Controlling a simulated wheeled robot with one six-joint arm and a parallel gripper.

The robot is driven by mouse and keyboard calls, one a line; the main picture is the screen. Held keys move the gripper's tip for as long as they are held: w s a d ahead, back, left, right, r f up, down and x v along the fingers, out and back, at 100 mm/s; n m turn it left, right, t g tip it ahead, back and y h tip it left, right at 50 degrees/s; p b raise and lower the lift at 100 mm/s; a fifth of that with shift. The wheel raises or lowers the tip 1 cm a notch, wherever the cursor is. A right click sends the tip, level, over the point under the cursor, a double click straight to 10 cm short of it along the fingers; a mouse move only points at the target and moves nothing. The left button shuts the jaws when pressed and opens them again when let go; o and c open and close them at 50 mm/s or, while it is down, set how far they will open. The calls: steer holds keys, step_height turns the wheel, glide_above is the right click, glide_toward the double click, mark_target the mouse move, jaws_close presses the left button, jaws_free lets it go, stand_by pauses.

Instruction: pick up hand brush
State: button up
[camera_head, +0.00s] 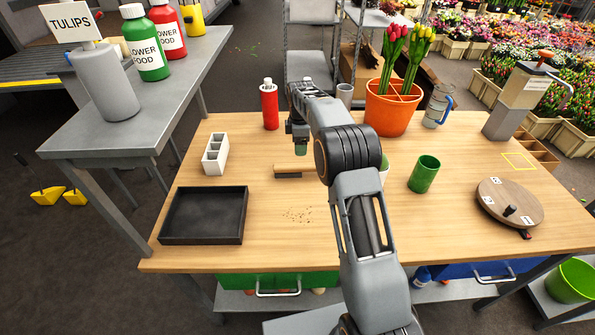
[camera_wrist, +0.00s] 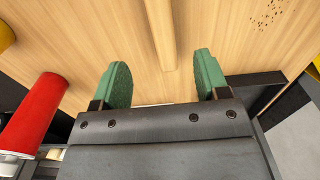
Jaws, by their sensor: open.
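The hand brush (camera_head: 294,168) lies on the wooden workbench, its light wooden back up and its dark bristles down. My arm hides its right end in the head view. In the wrist view its pale wooden handle (camera_wrist: 160,32) runs down from the top edge, between the lines of my two green fingertips and beyond them. My gripper (camera_wrist: 162,74) is open and empty. In the head view my gripper (camera_head: 300,147) is just behind and above the brush, pointing down, and it appears apart from the brush.
A white divided holder (camera_head: 215,153) and a black tray (camera_head: 204,215) are on the left. Dark crumbs (camera_head: 298,215) lie in front of the brush. A green cup (camera_head: 424,174) and an orange tulip pot (camera_head: 393,112) are on the right.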

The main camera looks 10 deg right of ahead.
mark_target(300, 165)
steer(key=shift+s+f, duration=0.1)
steer(key=shift+f, duration=5.2)
steer(key=shift+f, duration=0.25)
steer(key=shift+c, duration=0.5)
steer(key=c, duration=0.9)
steer(key=shift+c, duration=0.2)
